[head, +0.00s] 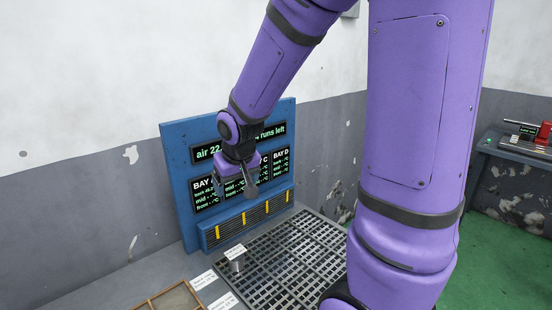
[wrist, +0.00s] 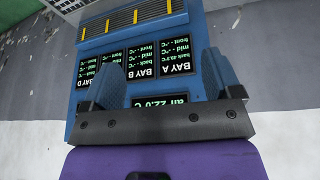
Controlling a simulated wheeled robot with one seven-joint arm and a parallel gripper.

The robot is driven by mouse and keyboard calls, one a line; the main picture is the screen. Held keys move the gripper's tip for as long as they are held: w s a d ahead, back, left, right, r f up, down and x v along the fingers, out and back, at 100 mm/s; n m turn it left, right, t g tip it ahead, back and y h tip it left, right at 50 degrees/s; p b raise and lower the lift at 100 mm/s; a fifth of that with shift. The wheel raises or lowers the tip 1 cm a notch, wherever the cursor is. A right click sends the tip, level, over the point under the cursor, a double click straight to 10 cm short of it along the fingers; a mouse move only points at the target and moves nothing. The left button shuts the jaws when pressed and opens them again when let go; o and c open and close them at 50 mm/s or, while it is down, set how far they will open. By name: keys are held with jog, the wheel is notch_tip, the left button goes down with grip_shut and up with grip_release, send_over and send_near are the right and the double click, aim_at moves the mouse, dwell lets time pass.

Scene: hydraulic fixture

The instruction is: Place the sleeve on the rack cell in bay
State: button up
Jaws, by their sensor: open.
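A small grey metal cylinder, which looks like the sleeve (head: 237,265), stands upright at the left edge of the dark grated rack (head: 300,262) in the head view. A white label (head: 235,252) shows at its top. The rack has rows of square cells below the blue panel. My gripper (head: 236,192) is open and empty, above the rack in front of the panel, well above the cylinder. In the wrist view my gripper (wrist: 162,82) shows both fingers apart with nothing between them. The sleeve cannot be made out in the wrist view.
The blue panel (head: 178,150) carries screens for air, runs left and the bays. Bay A shows a back reading; other visible readings are blank. A vented ledge (head: 250,215) juts out below. A wood-framed tray (head: 150,304) and white labels (head: 203,280) lie front left. A bench (head: 520,150) stands far right.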

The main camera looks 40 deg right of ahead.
jog(key=s+a+r, duration=0.2)
jog(key=s+r, duration=0.5)
jog(key=s, duration=0.3)
jog(key=s+a+r+n+t+y, duration=0.1)
jog(key=s+a+r, duration=0.1)
jog(key=s+r, duration=0.5)
jog(key=s, duration=0.3)
jog(key=shift+a+r+n, duration=0.25)
jog(key=shift+a+n, duration=0.05)
jog(key=shift+a, duration=0.05)
